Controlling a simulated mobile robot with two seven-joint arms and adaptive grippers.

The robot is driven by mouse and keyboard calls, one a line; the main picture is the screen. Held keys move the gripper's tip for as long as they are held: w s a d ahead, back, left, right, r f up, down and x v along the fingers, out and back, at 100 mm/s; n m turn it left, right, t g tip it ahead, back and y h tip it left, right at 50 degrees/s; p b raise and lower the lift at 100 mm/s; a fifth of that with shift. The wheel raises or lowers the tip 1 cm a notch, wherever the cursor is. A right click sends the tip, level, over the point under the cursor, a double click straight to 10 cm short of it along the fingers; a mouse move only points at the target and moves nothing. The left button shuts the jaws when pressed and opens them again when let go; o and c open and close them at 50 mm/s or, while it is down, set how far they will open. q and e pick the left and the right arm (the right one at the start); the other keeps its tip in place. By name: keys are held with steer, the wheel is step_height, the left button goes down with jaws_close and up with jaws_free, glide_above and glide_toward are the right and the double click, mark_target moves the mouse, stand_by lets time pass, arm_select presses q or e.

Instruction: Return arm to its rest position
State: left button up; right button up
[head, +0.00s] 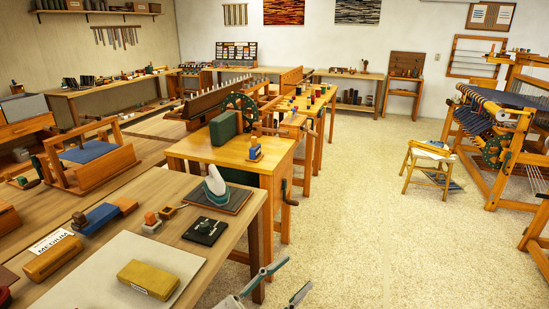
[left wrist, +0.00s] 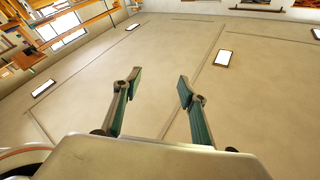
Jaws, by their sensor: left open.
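My left gripper (head: 290,279) shows at the bottom edge of the head view, over the pale floor just right of the near workbench. It also shows in the left wrist view (left wrist: 160,85), where its two green-grey fingers stand apart with nothing between them. Behind the fingers is a pale ceiling (left wrist: 150,45) with bright rectangular lamps, so the gripper points upward. Most of the left arm is out of the head view. My right gripper is in neither view.
The near workbench (head: 190,212) holds a yellow block (head: 147,279), a dark pad with a white-and-green object (head: 216,186) and several wooden pieces. A wooden table with a crank (head: 228,153) stands behind it. Open floor (head: 370,220) lies to the right, with a stool (head: 428,166) and loom (head: 500,130) beyond.

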arm_select(q)
steer(key=w+a+f+n+t+y, duration=0.1)
steer(key=a+f+n+t+y, duration=0.2)
steer(key=a+f+n+y, duration=0.45)
steer(key=s+a+f+n+g+y, duration=0.1)
steer(key=s+a+f+y, duration=0.1)
steer(key=s+a+f, duration=0.2)
steer(key=s+a+f+n+g+y, duration=0.1)
steer(key=s+a+f, duration=0.4)
steer(key=f, duration=0.6)
steer(key=s+a+f+n+g+y, duration=0.1)
steer(key=s+a+f+g+y, duration=0.2)
steer(key=f, duration=0.5)
steer(key=s+a+y, duration=0.1)
steer(key=s+a, duration=0.1)
steer(key=a, duration=0.1)
steer(key=shift+a+f, duration=0.15)
steer(key=shift+a, duration=0.2)
